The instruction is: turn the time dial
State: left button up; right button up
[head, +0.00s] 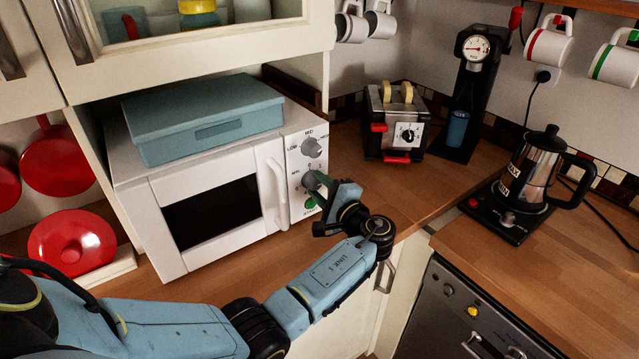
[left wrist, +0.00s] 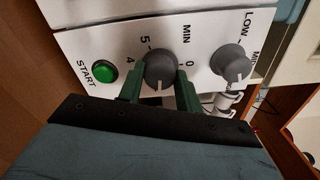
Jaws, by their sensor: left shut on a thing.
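The time dial (left wrist: 160,68) is a grey round knob on the white microwave's control panel, marked MIN, with 0, 4 and 5 visible around it. My left gripper (left wrist: 158,88) is shut on it, with one green finger on each side. In the head view the time dial (head: 311,180) is partly covered by the gripper, which reaches the panel from the right front. The white microwave (head: 155,188) stands on the wooden counter with its door closed. My right gripper is not in view.
A grey power dial (head: 311,147) sits above the time dial, and a green START button (left wrist: 103,73) is beside it in the wrist view. The white door handle (head: 275,193) is close left of the gripper. A blue box (head: 205,117) lies on top. A toaster (head: 397,125) stands to the right.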

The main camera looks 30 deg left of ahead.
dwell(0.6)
pick_arm(q)
jog(key=o, duration=1)
jog(key=b+v, duration=0.1)
jog(key=v, duration=1.2)
jog(key=shift+s+d+b, duration=0.1)
jog(key=shift+d+b, duration=0.15)
jog(key=shift+b, duration=0.05)
